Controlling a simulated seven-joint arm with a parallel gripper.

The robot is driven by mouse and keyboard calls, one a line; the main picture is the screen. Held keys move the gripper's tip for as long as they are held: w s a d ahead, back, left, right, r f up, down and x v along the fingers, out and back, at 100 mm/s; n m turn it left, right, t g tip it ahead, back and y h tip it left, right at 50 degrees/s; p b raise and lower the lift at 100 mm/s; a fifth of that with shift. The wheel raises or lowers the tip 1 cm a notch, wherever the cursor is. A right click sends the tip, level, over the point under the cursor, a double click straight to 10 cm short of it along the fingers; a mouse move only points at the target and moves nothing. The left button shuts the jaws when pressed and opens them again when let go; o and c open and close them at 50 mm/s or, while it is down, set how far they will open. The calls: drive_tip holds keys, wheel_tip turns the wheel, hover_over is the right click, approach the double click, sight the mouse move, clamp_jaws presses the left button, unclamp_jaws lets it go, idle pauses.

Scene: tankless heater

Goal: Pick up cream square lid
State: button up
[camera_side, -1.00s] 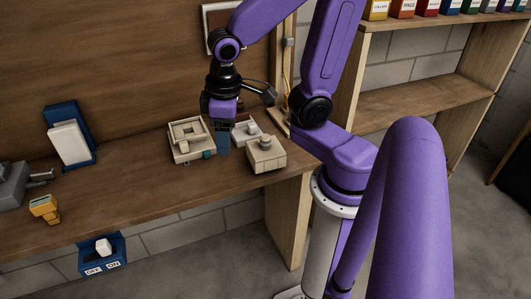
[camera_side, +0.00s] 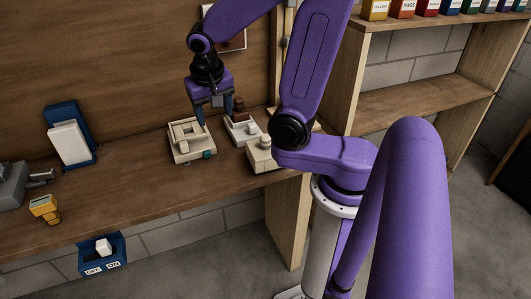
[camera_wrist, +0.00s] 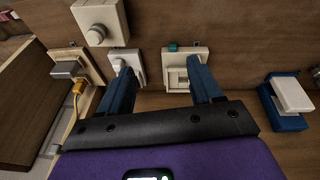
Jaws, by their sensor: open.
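A cream square box-like piece (camera_side: 190,153) with a raised square rim on top stands on the wooden bench in the side view. It also shows in the wrist view (camera_wrist: 173,54). A cream block with a round knob (camera_side: 262,162) stands to its right and shows in the wrist view (camera_wrist: 101,16). I cannot tell for certain which piece is the cream square lid. My gripper (camera_side: 214,110) is open and empty, fingers pointing down, above the rimmed piece and the pale knobbed piece. In the wrist view its spread fingers (camera_wrist: 162,78) overlap parts of both.
A blue stand with a white panel (camera_side: 70,142) and a yellow tool (camera_side: 44,207) are at left. The middle of the bench is clear.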

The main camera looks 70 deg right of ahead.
drive_tip(key=d+m, duration=0.1)
drive_tip(key=m, duration=0.1)
drive_tip(key=m+g+h, duration=0.2)
drive_tip(key=m, duration=0.7)
approach(265, 136)
drive_tip(key=x, duration=0.2)
drive_tip(key=s+x, duration=0.1)
drive_tip(key=x, duration=0.2)
drive_tip(key=shift+w+d+f, duration=0.1)
drive_tip(key=shift+d+f, duration=0.1)
drive_tip(key=shift+f, duration=0.35)
drive_tip(key=shift+w+d+f, duration=0.15)
drive_tip(key=shift+d+f, duration=0.05)
drive_tip(key=shift+f, duration=0.4)
drive_tip(key=shift+w+d+f, duration=0.1)
drive_tip(key=shift+d+f, duration=0.15)
drive_tip(key=shift+f, duration=0.3)
drive_tip(key=shift+x, duration=1)
drive_tip(key=shift+c, duration=0.4)
clamp_jaws()
drive_tip(key=shift+r, duration=0.15)
